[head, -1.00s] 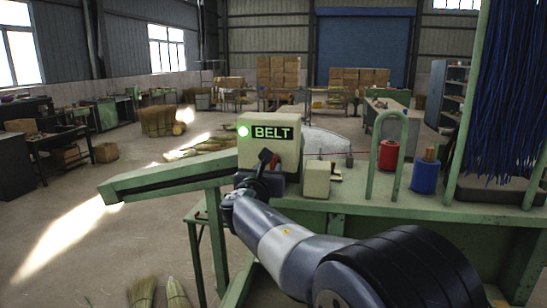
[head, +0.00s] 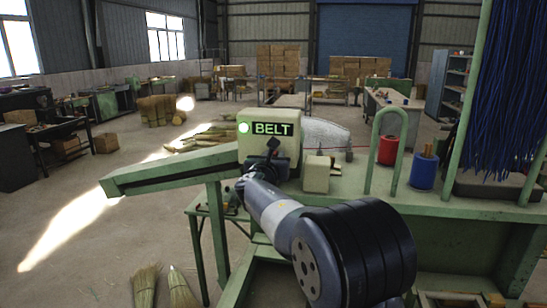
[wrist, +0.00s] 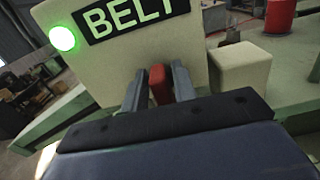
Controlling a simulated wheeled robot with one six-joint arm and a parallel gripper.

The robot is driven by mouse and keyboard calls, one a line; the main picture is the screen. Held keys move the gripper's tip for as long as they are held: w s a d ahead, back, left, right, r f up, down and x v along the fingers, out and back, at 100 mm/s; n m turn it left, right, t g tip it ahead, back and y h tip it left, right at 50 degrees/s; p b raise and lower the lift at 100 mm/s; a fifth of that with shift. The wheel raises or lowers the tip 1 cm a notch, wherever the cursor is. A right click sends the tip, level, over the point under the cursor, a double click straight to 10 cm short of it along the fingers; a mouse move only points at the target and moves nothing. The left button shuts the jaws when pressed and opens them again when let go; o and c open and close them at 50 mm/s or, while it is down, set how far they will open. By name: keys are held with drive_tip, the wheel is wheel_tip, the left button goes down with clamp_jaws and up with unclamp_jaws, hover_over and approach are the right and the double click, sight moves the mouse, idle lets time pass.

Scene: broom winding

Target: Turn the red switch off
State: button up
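The red switch (wrist: 160,85) sticks out from the cream box (wrist: 115,75) marked BELT in the wrist view. The box's round lamp (wrist: 62,38) glows green. My gripper (wrist: 159,80) has its two grey fingers apart, one on each side of the switch. A narrow gap seems to show at the left finger; I cannot tell whether the right one touches. In the head view my gripper (head: 272,146) is in front of the lower face of the BELT box (head: 284,150), and the switch is hidden behind it.
A smaller cream block (head: 316,174) stands just right of the BELT box on the green bench (head: 360,192). A green hoop (head: 374,150), a red spool (head: 387,152) and a blue container (head: 424,174) are farther right. A green beam (head: 170,170) extends left.

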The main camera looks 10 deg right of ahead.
drive_tip(key=c, duration=0.4)
drive_tip(key=shift+f+m+b, duration=0.15)
drive_tip(key=shift+m+b, duration=0.25)
drive_tip(key=shift+b, duration=0.15)
drive_tip(key=m+b, duration=0.1)
drive_tip(key=b, duration=0.1)
drive_tip(key=shift+s+d+f+m+b, duration=0.1)
drive_tip(key=shift+d+f+m+b, duration=0.05)
drive_tip(key=shift+m+b, duration=0.25)
drive_tip(key=shift+s+d+f+m+b, duration=0.1)
drive_tip(key=shift+d+f+m+b, duration=0.05)
drive_tip(key=shift+m+b, duration=2.3)
drive_tip(key=shift+d+f+m+b, duration=0.15)
drive_tip(key=shift+f+m+b, duration=0.05)
drive_tip(key=shift+m+b, duration=2.3)
drive_tip(key=shift+s+d+f+m+b, duration=0.1)
drive_tip(key=shift+d+f+m+b, duration=0.05)
drive_tip(key=shift+m+b, duration=2.3)
drive_tip(key=shift+m, duration=0.4)
